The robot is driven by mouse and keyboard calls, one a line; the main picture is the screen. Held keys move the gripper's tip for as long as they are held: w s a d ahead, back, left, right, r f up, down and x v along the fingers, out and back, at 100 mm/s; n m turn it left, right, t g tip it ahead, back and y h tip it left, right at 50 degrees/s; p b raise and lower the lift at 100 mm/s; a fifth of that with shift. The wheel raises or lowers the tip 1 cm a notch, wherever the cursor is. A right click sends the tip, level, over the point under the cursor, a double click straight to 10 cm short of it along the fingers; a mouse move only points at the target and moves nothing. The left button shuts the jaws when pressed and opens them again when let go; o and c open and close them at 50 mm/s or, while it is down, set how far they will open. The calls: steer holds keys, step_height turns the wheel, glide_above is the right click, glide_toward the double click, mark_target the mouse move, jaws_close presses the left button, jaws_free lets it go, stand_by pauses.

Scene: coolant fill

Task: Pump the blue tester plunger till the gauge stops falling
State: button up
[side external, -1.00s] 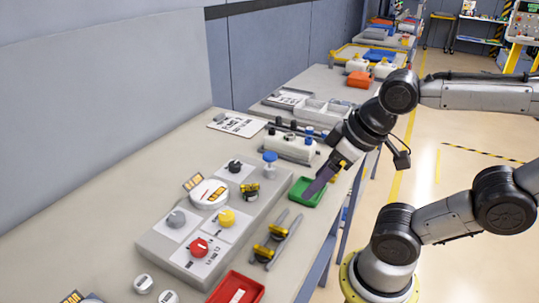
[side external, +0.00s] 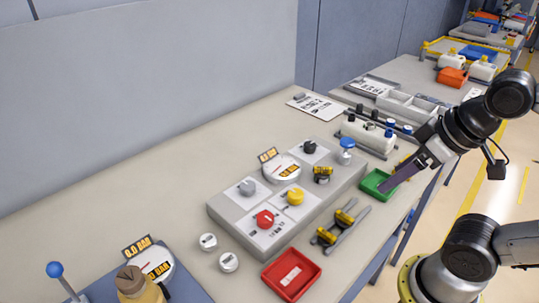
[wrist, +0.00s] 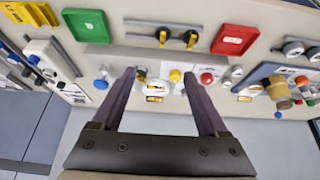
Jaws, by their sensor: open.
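A blue ball-topped plunger (side external: 54,269) stands on a blue-grey base at the lower left in the side view, beside a round white gauge (side external: 158,262) and a display that seems to read 0.0 BAR. A second blue knob (side external: 347,144) stands at the back right of the grey panel; it also shows in the wrist view (wrist: 101,84). I cannot tell for sure which blue part is the tester plunger. My gripper (side external: 386,187) is open and empty, apart from both, over or near the green tray. Its two fingers (wrist: 160,75) are spread in the wrist view.
The grey panel (side external: 225,211) carries red, yellow, grey and black knobs and another gauge (side external: 282,168). A green tray (side external: 373,190), a red tray (side external: 287,283) and yellow-black tools (side external: 342,222) lie along the front edge. A brass-coloured fitting (side external: 140,287) stands near the tester. Bare table lies behind the panel.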

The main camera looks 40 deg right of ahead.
steer(key=c, duration=0.4)
steer(key=shift+s+f+m, duration=0.1)
steer(key=shift+s+m, duration=0.1)
steer(key=shift+m, duration=0.3)
steer(key=shift+c, duration=1.3)
steer(key=shift+s+r+m, duration=0.1)
steer(key=shift+r+m, duration=0.25)
steer(key=shift+m, duration=0.15)
steer(key=shift+c, duration=1.1)
steer(key=w+r+m, duration=0.1)
steer(key=r, duration=0.1)
steer(key=w+r+m, duration=0.1)
steer(key=r+m, duration=0.1)
steer(key=w+d+r+m+g, duration=0.1)
steer(key=r+m, duration=0.1)
steer(key=shift+w+r, duration=0.1)
steer(key=shift+w, duration=0.05)
jaws_close()
steer(key=w+d+r+m+g, duration=0.2)
steer(key=w+d+r+m, duration=0.25)
steer(key=w+m, duration=0.2)
steer(key=w+d+f+m+g, duration=0.2)
steer(key=w+d+f+m, duration=0.1)
steer(key=w+d, duration=0.6)
steer(key=shift+w+d+f+m+g, duration=0.35)
steer(key=shift+d+m, duration=0.2)
steer(key=shift+m, duration=0.2)
